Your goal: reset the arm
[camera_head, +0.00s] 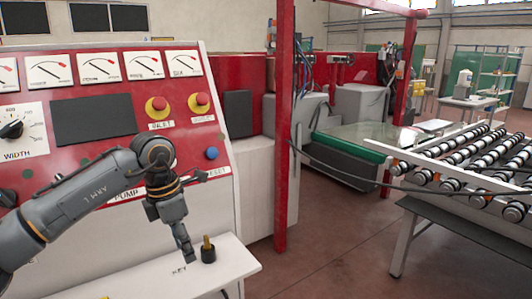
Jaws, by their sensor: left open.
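My left arm comes in from the left, in front of the red control panel (75,163). My left gripper (207,216) is open and empty, its fingers spread apart, one towards the right and one downwards. The lower finger is close to a black knob with a brass-coloured top (208,250) on the white ledge marked KEY; I cannot tell whether they touch. A blue button (211,153) by the RESET label is just above the upper finger. My right gripper is out of view.
The panel carries two red buttons on yellow bases (202,102), several gauges (98,67) and a black WIDTH dial (12,129). The white ledge (130,278) juts out below. A red post (284,130) stands to the right. A roller table (470,178) is further right, with open floor between.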

